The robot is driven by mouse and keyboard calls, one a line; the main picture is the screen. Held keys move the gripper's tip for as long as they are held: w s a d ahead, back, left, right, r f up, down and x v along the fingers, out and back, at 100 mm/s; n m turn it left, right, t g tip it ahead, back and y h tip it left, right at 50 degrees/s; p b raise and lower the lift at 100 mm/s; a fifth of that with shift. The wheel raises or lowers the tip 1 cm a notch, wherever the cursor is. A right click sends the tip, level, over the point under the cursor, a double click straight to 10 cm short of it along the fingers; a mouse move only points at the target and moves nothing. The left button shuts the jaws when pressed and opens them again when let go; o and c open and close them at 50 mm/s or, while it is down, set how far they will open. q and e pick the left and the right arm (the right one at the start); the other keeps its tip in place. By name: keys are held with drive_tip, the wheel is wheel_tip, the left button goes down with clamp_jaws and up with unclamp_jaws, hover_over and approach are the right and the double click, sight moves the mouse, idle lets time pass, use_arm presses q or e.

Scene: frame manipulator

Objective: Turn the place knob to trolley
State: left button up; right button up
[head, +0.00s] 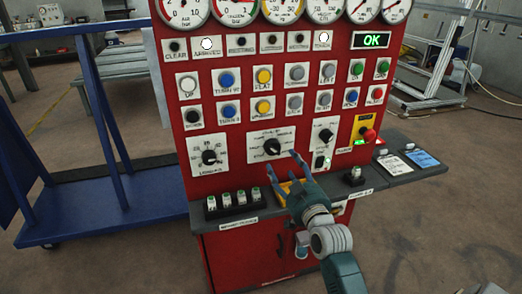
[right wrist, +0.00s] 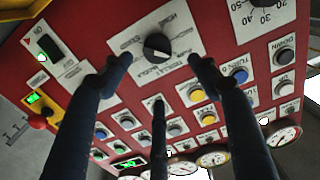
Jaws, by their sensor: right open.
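The place knob (head: 272,146) is a black rotary knob on a white label plate in the middle of the red panel. In the right wrist view the knob (right wrist: 157,46) shows between my fingertips, its printed labels tilted and mostly too blurred to read. I cannot tell which label it points at. My right gripper (head: 284,168) is open, with its fingers spread below and in front of the knob, apparently not touching it. The right wrist view shows the same open gripper (right wrist: 157,68) with nothing between its fingers. My left gripper is not in view.
Another black knob (head: 209,157) sits to the left and a smaller one (head: 326,135) to the right. Push buttons and gauges fill the panel above. A red emergency button (head: 369,134) is on the right. A dark shelf (head: 261,209) with switches juts out below.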

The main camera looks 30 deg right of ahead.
sight(275, 149)
drive_tip(key=p+x, duration=0.1)
drive_tip(key=x, duration=0.9)
drive_tip(key=shift+f, duration=0.1)
drive_tip(key=c, duration=1.1)
